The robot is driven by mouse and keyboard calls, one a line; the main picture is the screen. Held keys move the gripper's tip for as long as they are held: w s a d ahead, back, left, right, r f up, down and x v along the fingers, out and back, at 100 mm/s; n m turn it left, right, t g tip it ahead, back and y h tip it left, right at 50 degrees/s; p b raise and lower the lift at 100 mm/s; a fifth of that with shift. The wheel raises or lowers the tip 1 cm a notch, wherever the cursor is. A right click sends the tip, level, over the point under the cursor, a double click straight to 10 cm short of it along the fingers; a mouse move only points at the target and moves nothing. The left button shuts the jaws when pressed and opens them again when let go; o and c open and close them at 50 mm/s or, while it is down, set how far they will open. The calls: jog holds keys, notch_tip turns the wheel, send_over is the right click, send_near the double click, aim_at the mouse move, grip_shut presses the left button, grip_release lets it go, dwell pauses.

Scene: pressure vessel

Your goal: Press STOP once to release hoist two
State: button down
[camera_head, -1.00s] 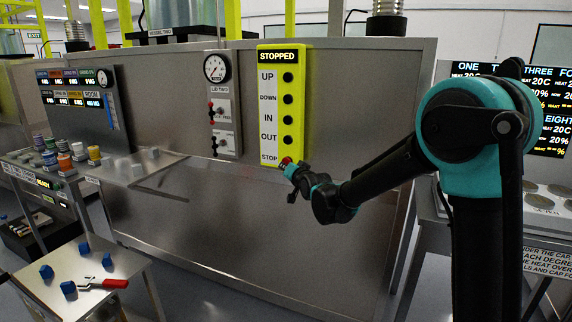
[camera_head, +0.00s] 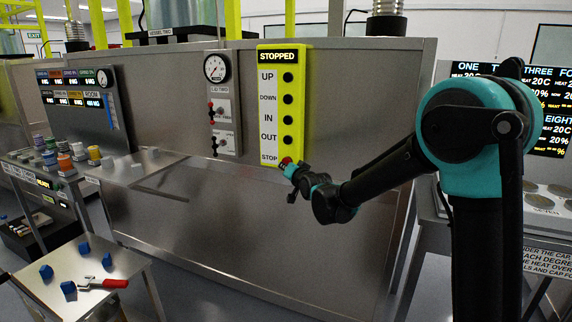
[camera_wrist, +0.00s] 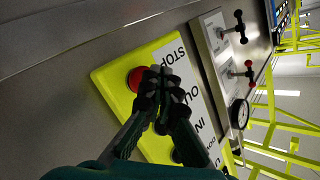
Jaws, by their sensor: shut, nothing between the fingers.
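The yellow hoist control panel (camera_head: 304,60) is on the steel cabinet, with a display reading STOPPED and black buttons labelled UP, DOWN, IN and OUT. The red STOP button (camera_head: 286,161) is at its bottom, partly hidden by my gripper (camera_head: 287,168). In the wrist view the red STOP button (camera_wrist: 136,78) shows just beside the closed fingertips of my gripper (camera_wrist: 152,78), which partly cover the panel (camera_wrist: 112,88). My gripper is shut and empty. The tips are at or very near the button; I cannot tell whether they touch it.
Left of the panel is a gauge (camera_head: 216,68) with small levers (camera_head: 217,113) below it. A steel shelf with jars stands further left. A small table (camera_head: 115,272) with blue blocks and a red-handled tool is front left. A hotplate bench is at right.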

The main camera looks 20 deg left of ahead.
jog(key=shift+w, duration=0.1)
jog(key=shift+w, duration=0.35)
jog(key=shift+w, duration=0.5)
dwell(0.7)
jog(key=shift+s, duration=0.95)
jog(key=shift+s+a, duration=0.2)
jog(key=shift+s, duration=2.25)
